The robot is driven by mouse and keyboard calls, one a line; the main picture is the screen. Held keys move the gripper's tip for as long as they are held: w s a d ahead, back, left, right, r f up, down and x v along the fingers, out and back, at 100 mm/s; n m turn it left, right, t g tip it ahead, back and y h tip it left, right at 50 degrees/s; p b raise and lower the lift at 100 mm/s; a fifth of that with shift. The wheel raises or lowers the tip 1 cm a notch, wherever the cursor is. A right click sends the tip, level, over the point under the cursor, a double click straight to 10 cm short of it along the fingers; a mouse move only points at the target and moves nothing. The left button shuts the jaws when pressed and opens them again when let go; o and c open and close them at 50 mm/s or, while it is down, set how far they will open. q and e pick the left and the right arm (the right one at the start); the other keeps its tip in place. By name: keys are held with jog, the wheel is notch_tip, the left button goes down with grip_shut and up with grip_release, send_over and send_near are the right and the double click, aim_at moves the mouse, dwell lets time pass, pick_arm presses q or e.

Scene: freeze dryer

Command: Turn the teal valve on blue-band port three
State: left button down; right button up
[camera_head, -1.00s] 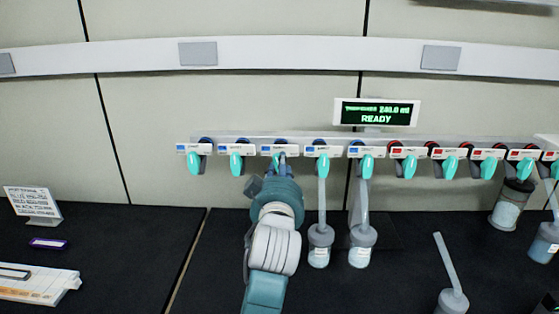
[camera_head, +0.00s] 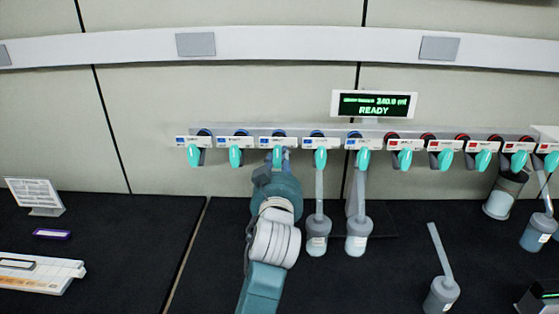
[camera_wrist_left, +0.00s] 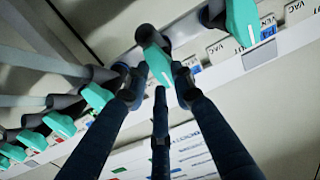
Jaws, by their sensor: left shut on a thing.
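The third blue-band port from the left on the manifold carries a teal valve (camera_head: 278,156). In the head view my left gripper (camera_head: 280,166) reaches up to it from below and partly covers it. In the left wrist view the same teal valve (camera_wrist_left: 155,58) is between the dark fingers of my left gripper (camera_wrist_left: 160,82). The gripper is shut on its handle. The lower tip of the handle shows between the fingertips. My right gripper is in neither view.
Other teal valves flank it closely, the second blue-band valve (camera_head: 236,157) and the fourth (camera_head: 320,158). Flasks hang just right of my arm, one (camera_head: 317,240) under the fourth port. A display (camera_head: 373,104) reads READY. The black bench left of my arm is mostly clear.

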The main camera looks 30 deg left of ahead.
pick_arm(q)
jog(key=shift+r, duration=0.2)
jog(key=c, duration=1.8)
grip_release()
jog(key=o, duration=0.4)
jog(key=shift+c, duration=0.2)
jog(key=shift+w+a+f, duration=0.1)
jog(key=shift+w+f, duration=0.05)
jog(key=shift+f, duration=0.05)
jog(key=shift+r, duration=0.2)
notch_tip(320, 180, up, 10)
jog(key=shift+f, duration=0.15)
jog(key=shift+f, duration=0.15)
